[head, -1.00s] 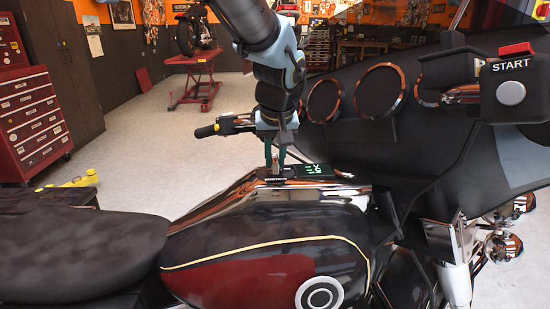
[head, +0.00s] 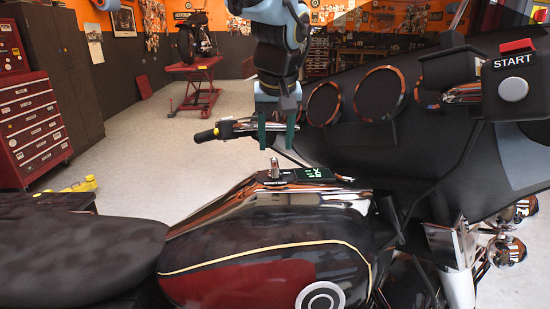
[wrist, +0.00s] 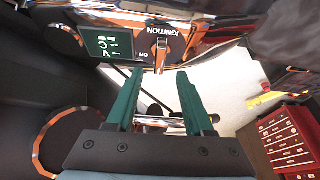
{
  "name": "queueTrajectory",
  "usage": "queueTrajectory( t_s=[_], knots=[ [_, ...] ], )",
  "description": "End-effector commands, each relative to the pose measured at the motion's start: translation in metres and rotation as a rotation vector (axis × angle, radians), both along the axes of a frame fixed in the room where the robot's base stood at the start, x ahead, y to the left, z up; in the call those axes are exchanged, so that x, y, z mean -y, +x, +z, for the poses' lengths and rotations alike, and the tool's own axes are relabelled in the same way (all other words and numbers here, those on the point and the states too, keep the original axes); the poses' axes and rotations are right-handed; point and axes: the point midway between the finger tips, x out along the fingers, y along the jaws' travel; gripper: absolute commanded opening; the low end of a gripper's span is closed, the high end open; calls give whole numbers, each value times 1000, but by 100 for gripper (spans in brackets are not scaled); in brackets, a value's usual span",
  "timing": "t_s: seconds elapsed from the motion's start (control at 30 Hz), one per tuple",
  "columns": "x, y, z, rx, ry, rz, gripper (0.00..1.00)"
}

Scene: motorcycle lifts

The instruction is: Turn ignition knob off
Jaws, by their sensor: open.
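The ignition knob (head: 275,168) stands up from the console on top of the motorcycle's tank. In the wrist view the knob (wrist: 161,55) is a metal lever on a black plate marked IGNITION and ON, beside the green-lit display (wrist: 101,44). Its pointer lies near the ON lettering; I cannot read an OFF mark. My gripper (head: 277,146) is above the knob, its green fingers pointing down. In the wrist view the gripper (wrist: 156,82) is open and empty, its fingers apart and clear of the knob.
The fairing with round gauges (head: 378,93) and a START button box (head: 514,85) stands at the right. A handlebar grip (head: 206,135) lies behind the gripper. The black seat (head: 80,255) is at the left. A red tool chest (head: 35,125) stands farther back.

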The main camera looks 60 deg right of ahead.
Motion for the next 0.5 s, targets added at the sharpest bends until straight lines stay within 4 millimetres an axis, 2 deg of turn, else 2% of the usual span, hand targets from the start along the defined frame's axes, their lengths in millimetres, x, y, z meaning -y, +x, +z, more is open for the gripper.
queueTrajectory(
  t_s=[0.1,0.2,0.5],
  knots=[
    [-5,-4,19,-1,-4,0,52],
    [-8,-7,29,-1,-1,0,52],
    [-11,-8,37,-1,1,0,52]
  ],
)
